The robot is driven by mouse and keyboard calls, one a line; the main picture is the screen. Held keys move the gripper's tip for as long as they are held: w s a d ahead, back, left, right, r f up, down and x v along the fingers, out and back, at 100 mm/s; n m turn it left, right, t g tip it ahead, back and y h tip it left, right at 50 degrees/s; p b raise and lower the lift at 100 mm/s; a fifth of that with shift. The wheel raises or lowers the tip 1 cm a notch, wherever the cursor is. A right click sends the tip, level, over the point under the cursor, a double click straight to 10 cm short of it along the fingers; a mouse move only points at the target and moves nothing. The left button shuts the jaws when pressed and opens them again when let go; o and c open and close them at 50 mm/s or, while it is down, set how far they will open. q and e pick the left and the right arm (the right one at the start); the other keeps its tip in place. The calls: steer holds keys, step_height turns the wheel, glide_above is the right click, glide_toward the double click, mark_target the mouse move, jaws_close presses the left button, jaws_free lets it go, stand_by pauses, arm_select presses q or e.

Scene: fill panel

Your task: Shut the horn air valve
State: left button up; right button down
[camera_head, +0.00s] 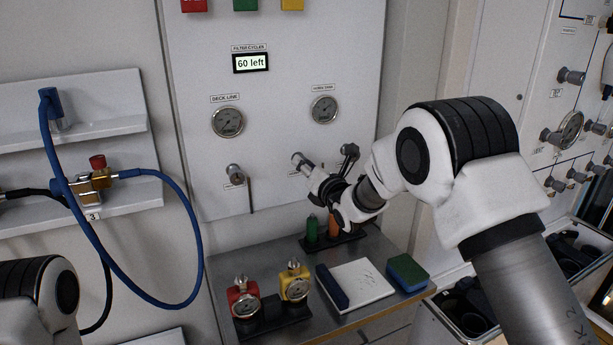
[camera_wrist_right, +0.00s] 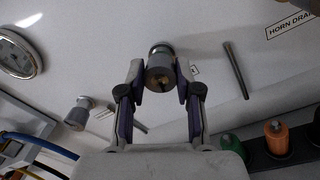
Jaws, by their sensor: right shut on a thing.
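A round grey valve knob (camera_head: 297,158) sticks out of the white panel below the right-hand gauge (camera_head: 324,110), whose label is too small to read surely. It also shows in the right wrist view (camera_wrist_right: 160,72). My right gripper (camera_head: 307,168) is at this knob. In the right wrist view its two fingers (camera_wrist_right: 160,80) are shut on the knob's sides. The knob's small label is partly hidden by the gripper. My left gripper is out of view; only part of my left arm shows at the lower left.
A second knob (camera_head: 235,171) with a rod beside it sits under the deck line gauge (camera_head: 228,122). Below, a grey bench (camera_head: 237,265) holds red and yellow gauge units (camera_head: 243,299), green and orange bottles and a white pad (camera_head: 358,282). A blue hose (camera_head: 190,225) hangs left.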

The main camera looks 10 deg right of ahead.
steer(key=shift+r+m+h+b, duration=0.2)
steer(key=shift+m+b, duration=0.95)
steer(key=shift+m, duration=4.4)
steer(key=shift+f+m+h+b, duration=0.1)
steer(key=shift+m+h+b, duration=0.7)
steer(key=shift+m, duration=4.8)
steer(key=shift+r+m+y+b, duration=0.1)
steer(key=shift+m+b, duration=1.4)
steer(key=shift+m, duration=4.05)
steer(key=c, duration=0.8)
jaws_free()
steer(key=shift+w+f, duration=0.1)
steer(key=shift+f, duration=0.1)
